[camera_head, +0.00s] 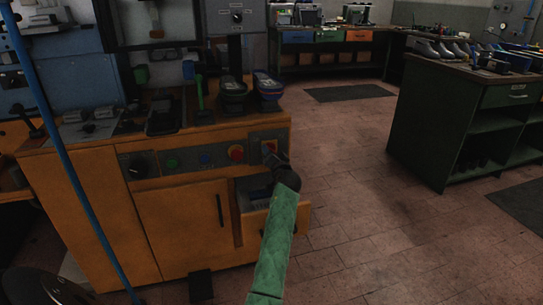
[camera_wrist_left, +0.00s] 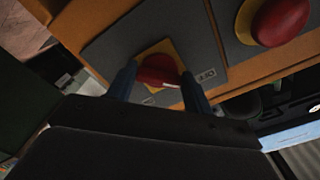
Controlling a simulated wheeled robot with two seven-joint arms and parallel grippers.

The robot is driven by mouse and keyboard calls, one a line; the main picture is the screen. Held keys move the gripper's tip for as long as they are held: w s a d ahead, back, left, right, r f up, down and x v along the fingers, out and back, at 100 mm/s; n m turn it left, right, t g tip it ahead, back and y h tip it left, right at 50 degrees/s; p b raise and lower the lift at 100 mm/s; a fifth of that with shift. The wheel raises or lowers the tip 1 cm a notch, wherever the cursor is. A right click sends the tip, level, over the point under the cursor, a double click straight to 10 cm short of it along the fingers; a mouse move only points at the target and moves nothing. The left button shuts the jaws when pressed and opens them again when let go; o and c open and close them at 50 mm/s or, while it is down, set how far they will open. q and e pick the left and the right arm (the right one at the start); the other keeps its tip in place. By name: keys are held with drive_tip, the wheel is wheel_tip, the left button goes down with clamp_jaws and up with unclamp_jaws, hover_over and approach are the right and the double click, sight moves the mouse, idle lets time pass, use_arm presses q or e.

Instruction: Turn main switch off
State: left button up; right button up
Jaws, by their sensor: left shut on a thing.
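The main switch is a red knob on a yellow square, at the right end of the orange cabinet's control panel in the head view (camera_head: 268,146). In the left wrist view, the red knob (camera_wrist_left: 158,70) sits between the two blue fingers of my left gripper (camera_wrist_left: 160,88). My left gripper is shut on the knob, one finger on each side. In the head view my left gripper (camera_head: 277,163) is small and dark at the panel's right end, beyond my green forearm. A small label lies beside the knob, and the knob's exact angle is hard to tell. My right gripper is out of view.
A red mushroom button (camera_head: 236,153) is left of the switch, with blue (camera_head: 205,159) and green (camera_head: 172,163) buttons and a black dial (camera_head: 143,165) further left. An open drawer (camera_head: 252,206) juts out below the switch.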

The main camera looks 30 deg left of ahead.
use_arm(q)
drive_tip(key=shift+f, duration=0.2)
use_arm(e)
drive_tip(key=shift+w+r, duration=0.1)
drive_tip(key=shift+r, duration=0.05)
use_arm(q)
drive_tip(key=o, duration=1)
drive_tip(key=shift+r, duration=0.1)
drive_tip(key=v, duration=0.8)
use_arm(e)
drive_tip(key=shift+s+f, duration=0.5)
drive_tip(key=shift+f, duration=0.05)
use_arm(q)
drive_tip(key=shift+a, duration=0.1)
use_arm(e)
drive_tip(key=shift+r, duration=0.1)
